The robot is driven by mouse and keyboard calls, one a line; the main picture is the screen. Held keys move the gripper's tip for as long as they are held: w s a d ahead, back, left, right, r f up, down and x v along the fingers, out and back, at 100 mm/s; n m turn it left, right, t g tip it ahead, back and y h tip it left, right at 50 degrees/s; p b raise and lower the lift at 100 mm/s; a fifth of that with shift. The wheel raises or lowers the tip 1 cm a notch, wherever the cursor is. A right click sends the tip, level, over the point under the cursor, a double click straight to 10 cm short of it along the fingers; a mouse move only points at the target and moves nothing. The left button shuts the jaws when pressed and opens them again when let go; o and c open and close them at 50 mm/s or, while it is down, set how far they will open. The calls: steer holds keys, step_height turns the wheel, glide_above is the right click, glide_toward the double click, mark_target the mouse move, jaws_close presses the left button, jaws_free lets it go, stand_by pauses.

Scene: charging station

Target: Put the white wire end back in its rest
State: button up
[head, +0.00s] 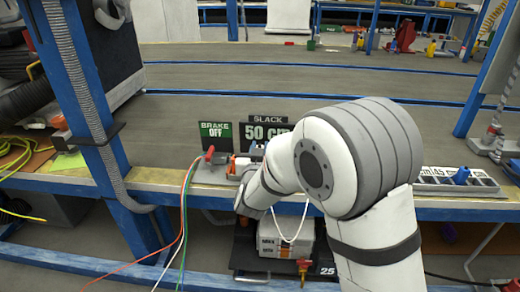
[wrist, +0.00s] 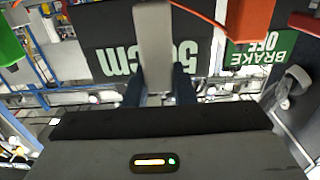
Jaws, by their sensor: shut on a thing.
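In the wrist view, my gripper (wrist: 160,82) has its two dark blue fingers closed on a pale grey-white block, which looks like the white wire end (wrist: 154,40). In the head view, my gripper (head: 255,150) is mostly hidden by my own arm, just in front of the "50 cm" sign. A white wire (head: 292,236) loops below my arm. A grey holder (head: 208,175), perhaps the rest, sits on the bench edge left of my gripper, with a red end (head: 210,153) on it. I cannot tell which place belongs to the white end.
A "BRAKE OFF" sign (head: 217,130) and a "SLACK 50 cm" sign (head: 265,132) stand behind. An orange part (wrist: 250,18) is close by in the wrist view. Coloured wires (head: 184,210) hang left. A slotted grey tray (head: 430,182) with a blue piece (head: 461,176) lies right.

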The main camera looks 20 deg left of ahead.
steer(key=shift+f+b, duration=1.3)
steer(key=shift+f, duration=0.75)
steer(key=o, duration=1)
steer(key=shift+o, duration=0.2)
steer(key=shift+s, duration=0.1)
steer(key=p+v, duration=0.2)
steer(key=v, duration=0.5)
steer(key=shift+s+p, duration=0.3)
steer(key=shift+s, duration=0.05)
steer(key=shift+d, duration=0.15)
